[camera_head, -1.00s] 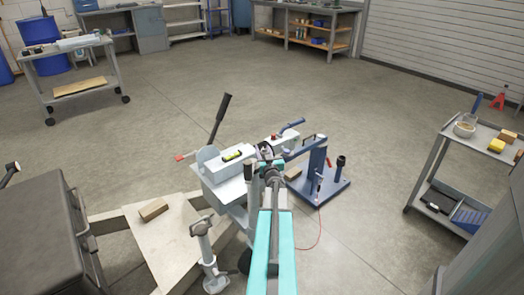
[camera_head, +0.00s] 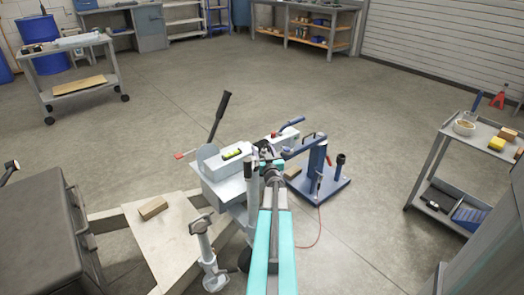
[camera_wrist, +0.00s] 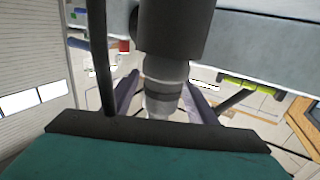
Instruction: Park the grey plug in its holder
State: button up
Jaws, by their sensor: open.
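A grey ribbed cylinder with a dark band, which looks like the grey plug (camera_wrist: 166,97), shows in the middle of the wrist view. Its upper end meets a dark block (camera_wrist: 172,28), which may be its holder; how far it sits inside cannot be told. My gripper (camera_wrist: 166,84) is open, with one finger on each side of the plug and gaps showing. In the head view my gripper (camera_head: 271,166) is at the front of the grey trailer frame, and the plug there is too small or hidden to make out.
A white box with a yellow-green level (camera_head: 232,154) and a black-handled lever (camera_head: 217,117) stand left of my gripper. A blue stand (camera_head: 318,170) is close on the right, with a red cable (camera_head: 318,232) on the floor. A wheeled cart (camera_head: 432,170) stands farther right.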

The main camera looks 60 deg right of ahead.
jog(key=v, duration=0.7)
jog(key=shift+s+p, duration=0.2)
jog(key=shift+p, duration=0.1)
jog(key=shift+s+a, duration=0.15)
dwell(1.0)
